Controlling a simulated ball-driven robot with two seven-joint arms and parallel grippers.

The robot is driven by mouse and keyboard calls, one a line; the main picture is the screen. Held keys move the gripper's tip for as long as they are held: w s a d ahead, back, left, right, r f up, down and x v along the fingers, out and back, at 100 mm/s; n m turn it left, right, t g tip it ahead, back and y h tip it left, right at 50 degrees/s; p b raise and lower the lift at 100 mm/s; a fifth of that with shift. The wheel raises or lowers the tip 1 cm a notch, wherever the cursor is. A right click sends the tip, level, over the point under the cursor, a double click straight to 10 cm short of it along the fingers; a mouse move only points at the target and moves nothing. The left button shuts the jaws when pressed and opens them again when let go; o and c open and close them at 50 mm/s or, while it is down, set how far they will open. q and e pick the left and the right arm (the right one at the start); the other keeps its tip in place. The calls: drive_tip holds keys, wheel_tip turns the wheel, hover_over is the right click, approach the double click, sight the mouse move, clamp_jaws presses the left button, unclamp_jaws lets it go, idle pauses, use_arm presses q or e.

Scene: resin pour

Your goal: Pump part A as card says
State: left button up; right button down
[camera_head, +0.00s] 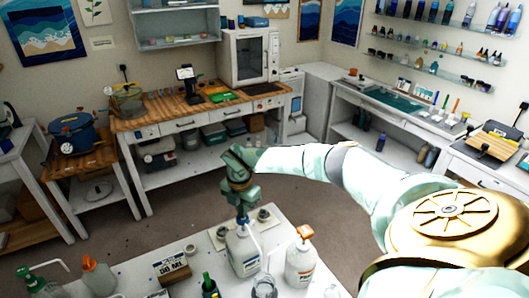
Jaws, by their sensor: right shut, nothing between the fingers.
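My right gripper (242,214) is shut and empty, pointing down at the top of a white jug (243,257) on the front table. The gripper hides most of the jug's pump head; I cannot tell whether it touches it. A white spout shows beside it. A second white jug (300,268) with an orange pump top stands to its right. The labels are too small to read, so I cannot tell which is part A. A clear cup (264,287) stands in front of them. A card (171,267) stands on a wooden block to the left. My left gripper is out of view.
A dark container with green-topped contents (210,289) stands near the cup. A green-topped bottle (38,283) and an orange-capped bottle (98,276) stand at front left. Small round pots (264,216) sit behind the jugs. A wooden-topped bench (185,105) is at the back.

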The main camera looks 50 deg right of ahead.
drive_tip(key=shift+f+b, duration=0.85)
drive_tip(key=shift+f, duration=0.6)
drive_tip(key=shift+r, duration=0.1)
wheel_tip(320, 180, up, 3)
drive_tip(key=p, duration=0.3)
drive_tip(key=shift+r+p, duration=0.2)
drive_tip(key=shift+p, duration=0.15)
drive_tip(key=shift+f, duration=0.1)
drive_tip(key=shift+f+b, duration=0.65)
drive_tip(key=shift+f, duration=0.15)
drive_tip(key=shift+r, duration=0.1)
drive_tip(key=shift+r+p, duration=0.85)
drive_tip(key=shift+p, duration=0.15)
drive_tip(key=shift+f, duration=0.15)
